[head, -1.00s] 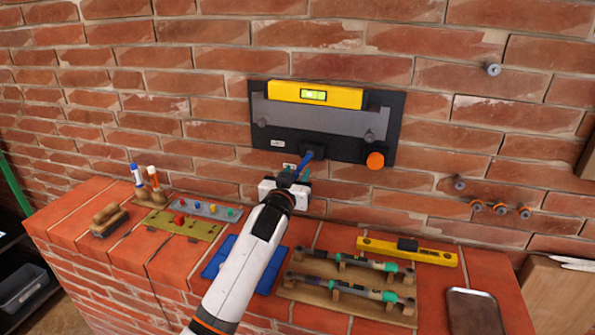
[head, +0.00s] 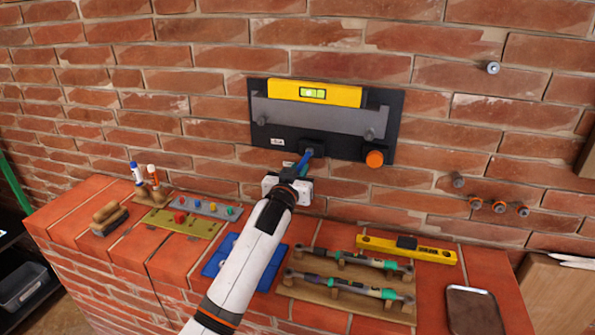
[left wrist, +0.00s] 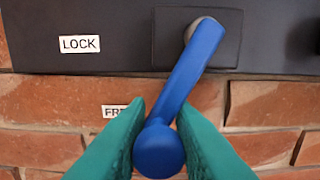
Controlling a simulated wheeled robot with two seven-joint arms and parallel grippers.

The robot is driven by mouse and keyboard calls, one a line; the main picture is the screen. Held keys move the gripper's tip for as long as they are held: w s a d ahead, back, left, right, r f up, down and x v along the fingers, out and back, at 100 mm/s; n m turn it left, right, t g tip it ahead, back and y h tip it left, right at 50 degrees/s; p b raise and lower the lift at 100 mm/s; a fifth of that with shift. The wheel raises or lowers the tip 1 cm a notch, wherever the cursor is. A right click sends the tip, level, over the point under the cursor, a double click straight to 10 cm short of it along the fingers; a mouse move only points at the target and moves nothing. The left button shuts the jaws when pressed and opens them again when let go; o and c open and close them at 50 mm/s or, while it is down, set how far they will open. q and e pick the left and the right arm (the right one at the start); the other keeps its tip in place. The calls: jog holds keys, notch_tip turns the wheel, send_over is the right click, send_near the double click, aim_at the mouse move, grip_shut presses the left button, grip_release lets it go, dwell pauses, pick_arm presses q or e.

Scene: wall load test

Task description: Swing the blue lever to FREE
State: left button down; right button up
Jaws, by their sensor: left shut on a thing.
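The blue lever (left wrist: 185,85) hangs from a pivot on the black wall panel (head: 230,0) in the left wrist view, pointing down and slightly left, with its round knob nearest the camera. The lever also shows in the head view (head: 306,158). The LOCK label (left wrist: 79,44) is on the panel to the lever's left. The FREE label (left wrist: 118,111) is lower, on the brick just left of the lever, partly hidden by a finger. My left gripper (left wrist: 158,125) is shut on the lever near its knob, with a green finger on each side. My right gripper is not in view.
The panel carries a yellow level (head: 315,94) and an orange knob (head: 375,160). Below, the brick ledge holds a blue mat (head: 222,262), a wooden rack (head: 335,300) with torque tools, a second yellow level (head: 407,250) and a dark tray (head: 474,310).

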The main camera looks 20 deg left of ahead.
pick_arm(q)
jog(key=shift+d+n, duration=0.3)
jog(key=shift+n, duration=0.9)
jog(key=c, duration=1.5)
grip_release()
jog(key=shift+c, duration=0.2)
jog(key=shift+o, duration=1)
jog(key=shift+f, duration=0.1)
jog(key=s+b, duration=0.1)
jog(key=s, duration=1.1)
jog(key=shift+a, duration=0.25)
